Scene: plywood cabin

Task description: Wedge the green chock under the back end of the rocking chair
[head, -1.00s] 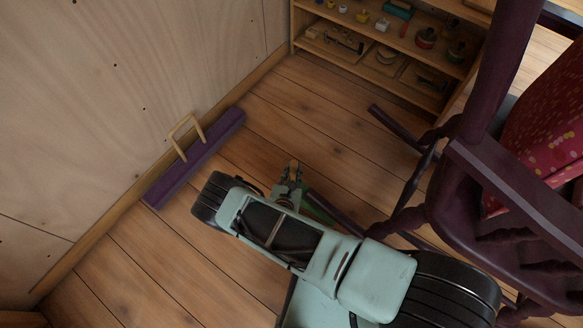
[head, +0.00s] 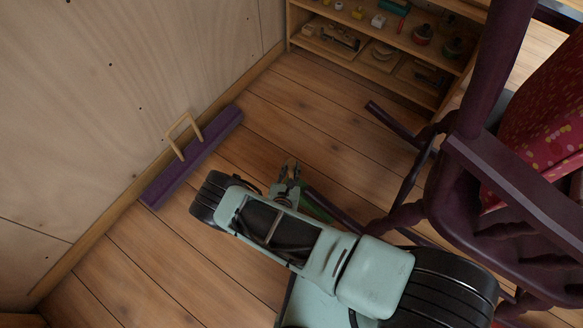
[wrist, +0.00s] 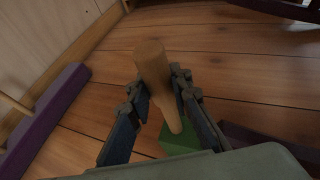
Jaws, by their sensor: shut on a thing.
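The green chock (wrist: 180,139) has a round wooden handle (wrist: 154,75) standing up from it. In the wrist view the handle is between the fingers of my gripper (wrist: 160,92), which is shut on it. In the head view my gripper (head: 288,172) is low over the floor, and only a sliver of the green chock (head: 316,212) shows beside my arm. The dark purple rocking chair (head: 455,200) stands at the right. One runner end (head: 335,208) lies close beside the chock; I cannot tell whether they touch. It also shows in the wrist view (wrist: 262,146).
A purple block with a wooden loop handle (head: 195,158) lies on the floor along the plywood wall (head: 110,90). A low shelf (head: 380,60) with small items stands at the back. The chair's other runner end (head: 392,120) sticks out toward it. Plank floor (head: 270,120) between is clear.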

